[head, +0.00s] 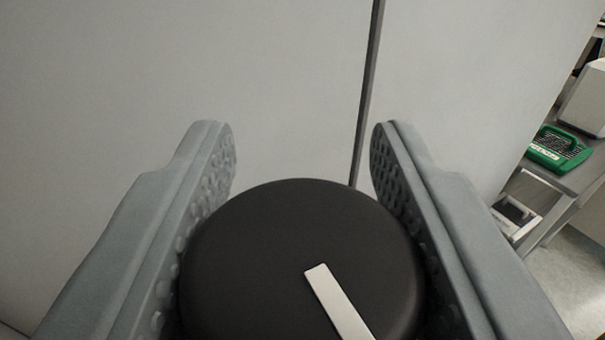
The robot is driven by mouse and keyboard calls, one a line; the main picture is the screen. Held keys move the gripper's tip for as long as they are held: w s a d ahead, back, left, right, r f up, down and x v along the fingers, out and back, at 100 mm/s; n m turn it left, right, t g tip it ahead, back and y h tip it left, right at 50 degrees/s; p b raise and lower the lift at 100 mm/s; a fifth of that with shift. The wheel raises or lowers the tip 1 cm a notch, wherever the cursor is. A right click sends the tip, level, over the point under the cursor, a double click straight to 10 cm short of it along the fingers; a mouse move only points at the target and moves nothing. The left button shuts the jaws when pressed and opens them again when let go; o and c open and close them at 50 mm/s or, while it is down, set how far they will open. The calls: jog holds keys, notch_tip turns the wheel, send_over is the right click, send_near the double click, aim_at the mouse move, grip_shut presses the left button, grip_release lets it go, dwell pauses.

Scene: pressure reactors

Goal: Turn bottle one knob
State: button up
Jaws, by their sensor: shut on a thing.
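A round black knob (260,250) with a white pointer bar (338,300) fills the lower middle of the head view. The bar runs from near the knob's centre down and to the right, out of the frame. My gripper (303,165) has one grey finger on each side of the knob, with the studded pads against its sides. It is shut on the knob. The fingertips reach past the knob's far edge. The bottle and whatever the knob is mounted on are hidden or out of frame.
A pale grey panel wall (150,80) with a dark vertical seam (368,90) stands behind the knob. At the right, a green tray-like item (560,148) sits on a grey bench (585,178), with a white box (588,100) behind it. Floor shows at the lower right.

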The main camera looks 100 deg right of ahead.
jog(key=shift+r, duration=0.1)
jog(key=o, duration=1)
jog(key=shift+c, duration=0.2)
jog(key=w+a, duration=0.1)
jog(key=a, duration=1.1)
jog(key=shift+w, duration=0.35)
jog(key=shift+d, duration=0.1)
